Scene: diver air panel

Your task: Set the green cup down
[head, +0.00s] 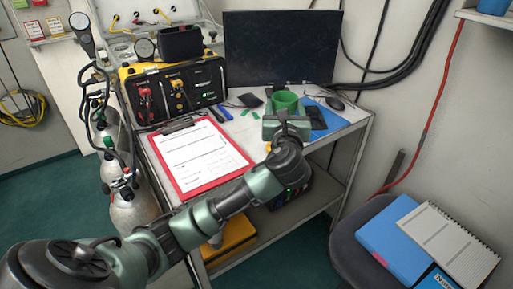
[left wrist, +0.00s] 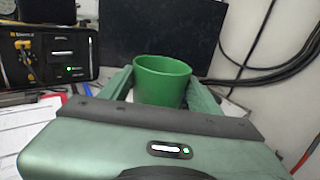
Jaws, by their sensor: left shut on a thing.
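The green cup (head: 285,101) is upright, over the back right part of the desk (head: 352,122). My left gripper (head: 284,110) is shut on it, with a finger on each side. In the left wrist view the cup (left wrist: 162,80) sits between the two fingers of my left gripper (left wrist: 160,86), its open rim up. The cup's lower part is hidden behind the gripper body, so I cannot tell whether its base touches the desk. My right gripper is not in view.
A red clipboard (head: 240,163) with paper lies front left of the cup. A blue folder (head: 326,122) and black mouse (head: 335,103) lie right of it. A dark monitor (head: 280,48) stands behind. The black and yellow air panel (head: 175,95) stands at left.

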